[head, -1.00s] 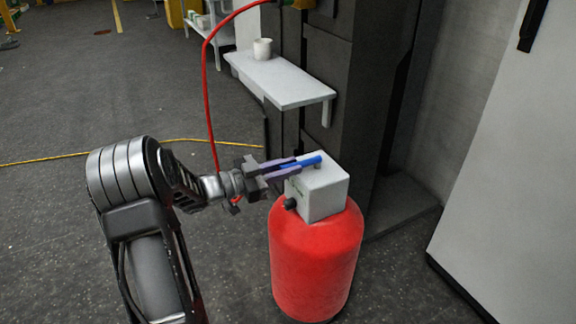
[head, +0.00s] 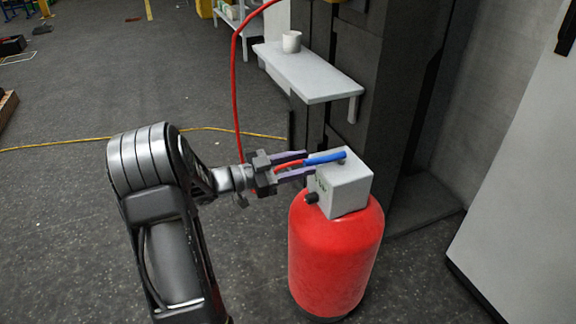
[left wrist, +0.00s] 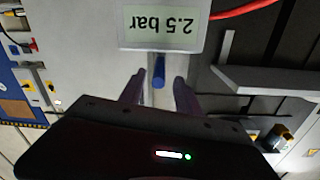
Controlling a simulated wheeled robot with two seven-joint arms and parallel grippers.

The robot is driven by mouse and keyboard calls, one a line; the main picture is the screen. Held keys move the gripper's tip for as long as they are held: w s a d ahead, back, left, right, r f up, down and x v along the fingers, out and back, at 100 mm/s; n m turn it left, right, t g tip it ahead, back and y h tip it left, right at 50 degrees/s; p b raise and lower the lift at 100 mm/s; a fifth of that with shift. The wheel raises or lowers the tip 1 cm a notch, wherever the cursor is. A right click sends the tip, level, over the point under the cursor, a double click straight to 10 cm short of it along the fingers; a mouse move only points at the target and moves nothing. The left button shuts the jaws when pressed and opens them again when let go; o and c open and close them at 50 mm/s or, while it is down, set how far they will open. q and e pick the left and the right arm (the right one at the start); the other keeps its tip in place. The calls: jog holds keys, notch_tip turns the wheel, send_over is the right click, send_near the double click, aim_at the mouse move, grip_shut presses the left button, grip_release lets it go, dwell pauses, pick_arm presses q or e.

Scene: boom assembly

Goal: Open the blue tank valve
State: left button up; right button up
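The blue valve handle (head: 325,158) is a bar on top of a grey box (head: 342,188), which sits on a red tank (head: 335,255). My left gripper (head: 309,162) is left of the box with its fingers apart. The near end of the handle lies between the fingertips. The left wrist view also shows the blue handle (left wrist: 159,72) between the open fingers (left wrist: 158,92), with a gap on each side. A display (left wrist: 161,26) there reads "2.5 bar" upside down. A red strip shows between the fingers in the head view. My right gripper is not in view.
A grey shelf (head: 308,72) with a white cup (head: 291,41) stands behind the tank, against a dark cabinet (head: 345,40). A red hose (head: 234,90) hangs behind the gripper. A yellow cable (head: 80,143) crosses the floor. A white panel (head: 520,190) stands at the right.

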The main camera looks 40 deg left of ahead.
pick_arm(q)
jog(key=shift+b+v, duration=0.35)
jog(key=shift+v, duration=1.85)
